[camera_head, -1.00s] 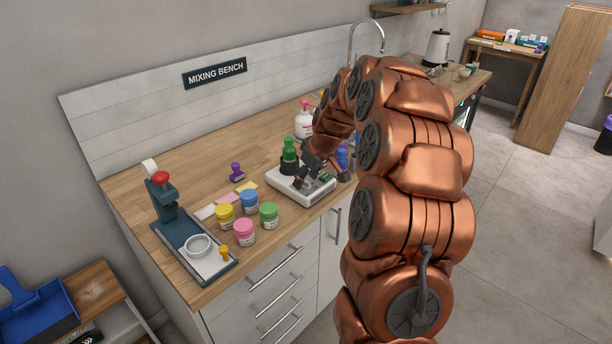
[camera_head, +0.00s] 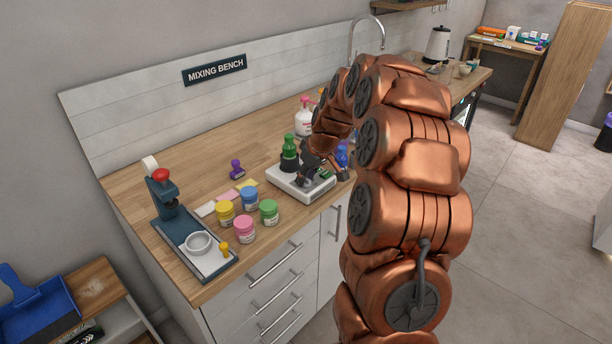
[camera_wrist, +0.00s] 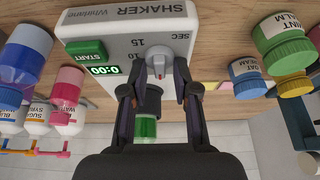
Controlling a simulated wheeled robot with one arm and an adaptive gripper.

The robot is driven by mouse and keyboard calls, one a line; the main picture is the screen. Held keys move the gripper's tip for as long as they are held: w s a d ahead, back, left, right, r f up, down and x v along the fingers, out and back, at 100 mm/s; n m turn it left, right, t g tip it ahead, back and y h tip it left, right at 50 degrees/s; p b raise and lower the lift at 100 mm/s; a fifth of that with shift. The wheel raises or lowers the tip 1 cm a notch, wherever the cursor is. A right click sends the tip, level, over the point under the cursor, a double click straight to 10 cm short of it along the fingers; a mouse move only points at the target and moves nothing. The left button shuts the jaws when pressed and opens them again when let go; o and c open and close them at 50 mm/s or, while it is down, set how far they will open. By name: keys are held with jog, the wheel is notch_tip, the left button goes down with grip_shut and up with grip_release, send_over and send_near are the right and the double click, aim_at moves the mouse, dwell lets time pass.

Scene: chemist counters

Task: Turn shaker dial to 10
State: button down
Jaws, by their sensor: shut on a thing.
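The white shaker (camera_head: 288,187) stands on the mixing bench, with a green-capped bottle (camera_head: 289,148) in its dark holder. In the wrist view its face (camera_wrist: 112,28) shows SHAKER, SEC, 15 and a partly covered 10. Its green START button (camera_wrist: 86,51) and a display (camera_wrist: 103,71) reading 0:00 are at the left. My gripper (camera_wrist: 159,68) is shut on the grey dial (camera_wrist: 158,54), one finger on each side. A small red mark shows on the dial's lower side; the exact setting is unclear. The gripper (camera_head: 314,168) also shows over the shaker in the head view.
Yellow (camera_head: 225,214), blue (camera_head: 249,200), pink (camera_head: 244,231) and green (camera_head: 269,213) jars stand left of the shaker. A press (camera_head: 170,203) is further left. Bottles (camera_wrist: 20,65) stand close beside the shaker in the wrist view.

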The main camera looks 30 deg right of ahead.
jog(key=shift+f+m+b, duration=0.1)
jog(key=shift+m+b, duration=0.2)
jog(key=shift+b, duration=0.05)
jog(key=m+h+b, duration=0.1)
jog(key=m+b, duration=0.1)
jog(key=shift+f+m, duration=0.1)
jog(key=shift+m, duration=0.3)
jog(key=m+h+b, duration=0.2)
jog(key=m, duration=0.3)
jog(key=m+g+h+b, duration=0.1)
jog(key=m, duration=0.2)
jog(key=m+h, duration=0.1)
jog(key=m, duration=0.1)
jog(key=shift+m+g+b, duration=0.85)
jog(key=shift+m+g, duration=0.15)
jog(key=shift+m, duration=1.2)
jog(key=c, duration=0.9)
grip_release()
jog(key=shift+r, duration=0.2)
